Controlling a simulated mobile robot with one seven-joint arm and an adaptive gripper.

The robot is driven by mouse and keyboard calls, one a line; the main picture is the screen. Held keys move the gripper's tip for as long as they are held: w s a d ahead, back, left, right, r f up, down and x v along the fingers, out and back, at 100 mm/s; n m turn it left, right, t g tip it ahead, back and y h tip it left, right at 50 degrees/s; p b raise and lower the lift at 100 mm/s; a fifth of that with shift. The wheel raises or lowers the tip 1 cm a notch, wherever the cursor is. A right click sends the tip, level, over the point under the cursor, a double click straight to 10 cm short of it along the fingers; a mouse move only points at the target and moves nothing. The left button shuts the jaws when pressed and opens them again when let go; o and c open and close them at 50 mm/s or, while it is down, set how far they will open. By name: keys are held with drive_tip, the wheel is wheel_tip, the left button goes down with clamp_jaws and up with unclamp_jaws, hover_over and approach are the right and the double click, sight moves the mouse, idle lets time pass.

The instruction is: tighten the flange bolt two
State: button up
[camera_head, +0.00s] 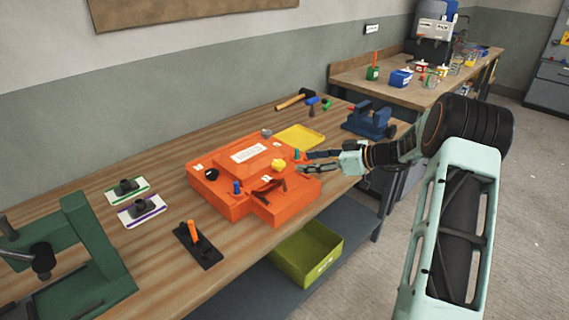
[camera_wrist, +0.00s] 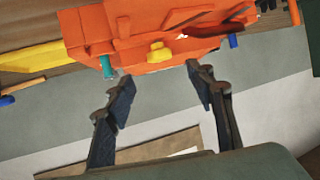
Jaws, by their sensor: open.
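An orange mould (camera_head: 228,205) sits on the wooden bench; it also fills the top of the wrist view (camera_wrist: 130,25). On it are a yellow knob (camera_head: 278,165), a blue peg (camera_head: 237,187), a black knob (camera_head: 211,174) and a teal peg (camera_head: 297,153). I cannot tell which is flange bolt two. My gripper (camera_head: 305,161) is open and empty at the mould's right side, close to the teal peg. In the wrist view the yellow knob (camera_wrist: 158,52) shows beyond the gap between my fingertips (camera_wrist: 160,76), and the teal peg (camera_wrist: 107,67) near the left finger.
A yellow tray (camera_head: 302,136), a hammer (camera_head: 294,99) and a blue vise (camera_head: 370,121) lie behind the mould. A black stand with an orange handle (camera_head: 196,246) is in front. A green press frame (camera_head: 90,240) stands at the left. An olive bin (camera_head: 305,254) is on the lower shelf.

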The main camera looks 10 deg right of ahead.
sight(284, 164)
drive_tip(key=p+x, duration=0.1)
drive_tip(key=x, duration=0.7)
drive_tip(key=shift+w+a+f, duration=0.1)
drive_tip(key=shift+a, duration=0.05)
drive_tip(key=c, duration=1.2)
drive_tip(key=shift+o, duration=0.2)
